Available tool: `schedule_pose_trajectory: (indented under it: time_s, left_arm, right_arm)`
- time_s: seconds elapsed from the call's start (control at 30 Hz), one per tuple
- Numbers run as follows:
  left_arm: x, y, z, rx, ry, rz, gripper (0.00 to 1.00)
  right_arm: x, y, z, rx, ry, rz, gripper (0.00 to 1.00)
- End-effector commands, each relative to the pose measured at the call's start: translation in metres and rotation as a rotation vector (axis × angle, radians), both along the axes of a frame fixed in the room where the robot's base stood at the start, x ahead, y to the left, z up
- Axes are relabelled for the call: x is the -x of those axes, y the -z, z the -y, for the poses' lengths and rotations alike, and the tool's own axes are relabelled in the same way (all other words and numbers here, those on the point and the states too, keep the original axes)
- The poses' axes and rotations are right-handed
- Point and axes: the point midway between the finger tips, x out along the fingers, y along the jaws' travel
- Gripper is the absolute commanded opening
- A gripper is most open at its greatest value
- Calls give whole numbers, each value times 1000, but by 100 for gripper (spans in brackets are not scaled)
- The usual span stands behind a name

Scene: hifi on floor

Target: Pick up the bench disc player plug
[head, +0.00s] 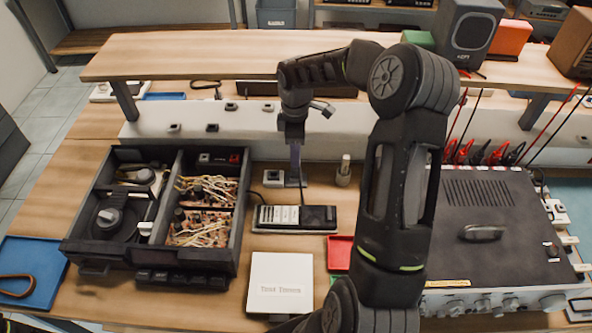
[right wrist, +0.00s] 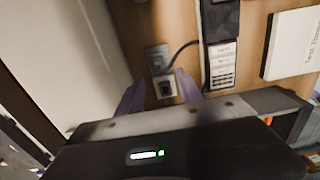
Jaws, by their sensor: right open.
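A small grey block with a dark face (head: 273,178) sits on the bench at the back, beside a black device with white labels (head: 296,217). My right gripper (head: 296,172) points down just right of this block, with its lower end close to the bench. In the right wrist view, its two purplish fingers (right wrist: 160,92) are apart and blurred. A grey plug-like block (right wrist: 165,87) shows between them, with no visible grip on it. A second grey block (right wrist: 157,57) lies beyond. A dark cable runs from these blocks towards the labelled device (right wrist: 221,66). I cannot tell which block is the disc player plug.
A black divided tray (head: 104,261) with parts and wires stands left. A white box (head: 280,284) lies in front. A large dark instrument (head: 490,215) stands right. A raised wooden shelf (head: 200,57) crosses behind, and a small cylinder (head: 343,172) stands right of my gripper.

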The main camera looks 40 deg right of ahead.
Motion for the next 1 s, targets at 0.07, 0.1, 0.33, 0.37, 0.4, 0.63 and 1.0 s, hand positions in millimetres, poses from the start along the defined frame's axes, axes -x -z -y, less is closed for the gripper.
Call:
schedule_pose_trajectory:
  time_s: [0.07,0.1,0.33,0.37,0.4,0.63,1.0]
  left_arm:
    - [0,1,0,0,0,1,30]
    - [0,2,0,1,1,1,30]
    - [-1,3,1,2,0,3,30]
    - [-1,3,1,2,0,3,30]
    - [-1,3,1,2,0,3,30]
    - [-1,8,1,1,1,4,30]
    - [-2,37,5,10,2,16,30]
  right_arm:
    - [1,7,0,-2,0,-4,44]
    - [1,12,0,-2,0,-4,44]
    - [0,27,0,-1,1,-2,44]
    - [0,26,0,-1,1,-2,44]
    - [0,26,0,-1,1,-1,44]
    - [0,33,0,-1,1,-2,44]
    - [0,79,1,-1,0,-1,44]
